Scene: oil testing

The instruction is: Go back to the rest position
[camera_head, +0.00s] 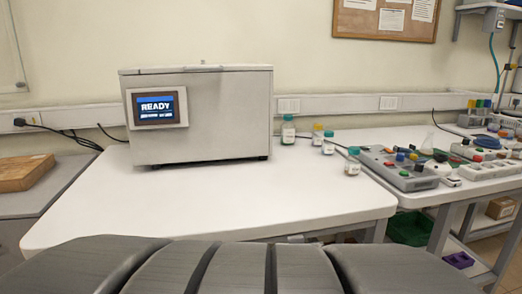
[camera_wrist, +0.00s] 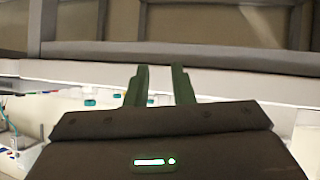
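My gripper (camera_wrist: 159,74) shows in the wrist view. Its two green fingers stand apart with a clear gap between them, and I see nothing held there. Behind the fingers are a pale wall strip and dark panels; small bottles with teal caps (camera_wrist: 90,102) sit beyond it at the left. In the head view my gripper is out of sight. A grey box-shaped machine (camera_head: 225,115) stands on the white table (camera_head: 200,205), and its screen (camera_head: 156,108) reads "READY".
Several small capped bottles (camera_head: 288,132) stand right of the machine. A side table at the right carries grey trays (camera_head: 405,178) with small coloured parts. A wooden block (camera_head: 25,172) lies at the far left. The white table's front is clear.

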